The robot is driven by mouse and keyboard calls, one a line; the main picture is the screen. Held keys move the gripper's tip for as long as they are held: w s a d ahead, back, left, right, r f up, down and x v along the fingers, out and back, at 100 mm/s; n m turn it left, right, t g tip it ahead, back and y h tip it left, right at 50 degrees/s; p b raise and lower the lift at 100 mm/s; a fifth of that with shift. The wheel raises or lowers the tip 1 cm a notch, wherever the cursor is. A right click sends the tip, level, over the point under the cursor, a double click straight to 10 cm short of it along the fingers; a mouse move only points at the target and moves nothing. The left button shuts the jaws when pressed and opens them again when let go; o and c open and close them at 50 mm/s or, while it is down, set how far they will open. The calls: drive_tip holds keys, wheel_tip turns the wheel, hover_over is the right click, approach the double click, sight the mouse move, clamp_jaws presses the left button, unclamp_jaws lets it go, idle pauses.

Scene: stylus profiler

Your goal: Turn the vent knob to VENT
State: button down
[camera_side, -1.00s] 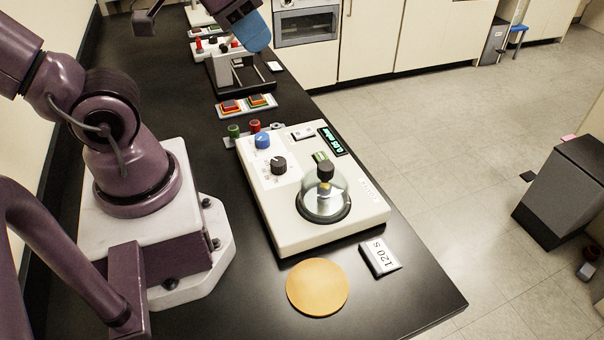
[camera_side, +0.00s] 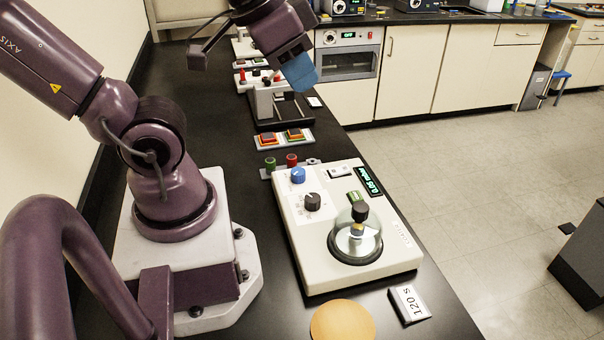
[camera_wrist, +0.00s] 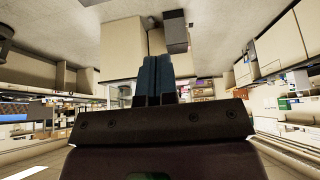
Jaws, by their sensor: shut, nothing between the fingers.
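A cream instrument (camera_side: 301,262) with a glass dome stands on the black bench. On its panel are a blue knob (camera_side: 298,175) and a black knob (camera_side: 312,201) ringed by small markings. The print is too small to tell which is the vent knob or where it points. A green display (camera_side: 368,181) reads about 0.05 mbar. My gripper (camera_side: 303,82) is raised at the upper middle, apart from the instrument and behind its panel. Its blue fingers (camera_wrist: 155,78) are together and empty in the wrist view, where neither knob shows.
A card marked 120 s (camera_side: 409,304) and an orange disc (camera_side: 342,322) lie before the instrument. Green and red caps (camera_side: 281,161), coloured blocks (camera_side: 283,137) and a grey stand (camera_side: 263,100) are behind it. The bench's right edge is close to the instrument.

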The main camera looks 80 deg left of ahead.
idle(0.4)
drive_tip(key=c, duration=1.5)
unclamp_jaws()
drive_tip(key=shift+c, duration=0.2)
drive_tip(key=o, duration=0.8)
drive_tip(key=a+f, duration=0.1)
drive_tip(key=a+f+n+g, duration=0.1)
drive_tip(key=a, duration=0.1)
drive_tip(key=a+f+n+g+y, duration=0.1)
drive_tip(key=shift+w+a+f, duration=0.1)
drive_tip(key=shift+w+a, duration=0.2)
drive_tip(key=shift+w, duration=0.1)
drive_tip(key=n+g+h, duration=0.1)
drive_tip(key=n+g, duration=0.3)
drive_tip(key=n, duration=0.5)
hover_over(298, 171)
wheel_tip(298, 171, down, 14)
wheel_tip(298, 171, down, 13)
drive_tip(key=shift+r, duration=0.1)
drive_tip(key=c, duration=0.9)
